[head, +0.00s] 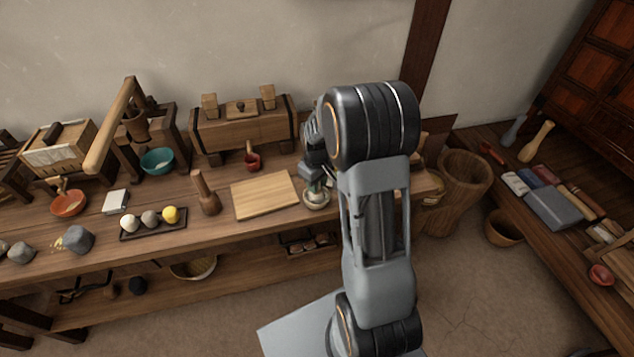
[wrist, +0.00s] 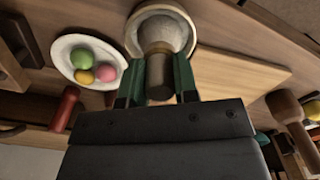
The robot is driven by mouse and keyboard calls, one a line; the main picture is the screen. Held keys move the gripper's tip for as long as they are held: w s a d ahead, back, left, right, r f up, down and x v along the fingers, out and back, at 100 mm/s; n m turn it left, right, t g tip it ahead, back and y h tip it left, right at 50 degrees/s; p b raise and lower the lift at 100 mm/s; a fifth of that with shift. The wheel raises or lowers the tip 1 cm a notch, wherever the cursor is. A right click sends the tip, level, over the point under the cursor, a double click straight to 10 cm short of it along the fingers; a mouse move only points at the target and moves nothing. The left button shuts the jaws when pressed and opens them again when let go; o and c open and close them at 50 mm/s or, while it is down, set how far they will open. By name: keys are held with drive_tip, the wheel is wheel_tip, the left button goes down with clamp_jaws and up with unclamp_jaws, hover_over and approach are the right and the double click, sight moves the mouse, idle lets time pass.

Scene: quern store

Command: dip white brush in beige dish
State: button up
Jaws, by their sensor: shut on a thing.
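My gripper (head: 314,184) is low over the right part of the bench, at the beige dish (head: 317,204). In the wrist view my gripper's green fingers (wrist: 159,82) are shut on the white brush (wrist: 159,62), whose brown end shows between them. The round beige dish (wrist: 136,26) lies just beyond the fingertips. The brush's far end overlaps the inside of the dish; whether it touches the bottom I cannot tell. My arm hides much of this area in the head view.
A wooden board (head: 264,196) lies just left of the dish. A white plate (wrist: 62,66) of coloured balls sits close to the dish.

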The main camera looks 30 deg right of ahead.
drive_tip(key=shift+r, duration=0.1)
drive_tip(key=shift+r+p, duration=2.75)
drive_tip(key=shift+r, duration=0.65)
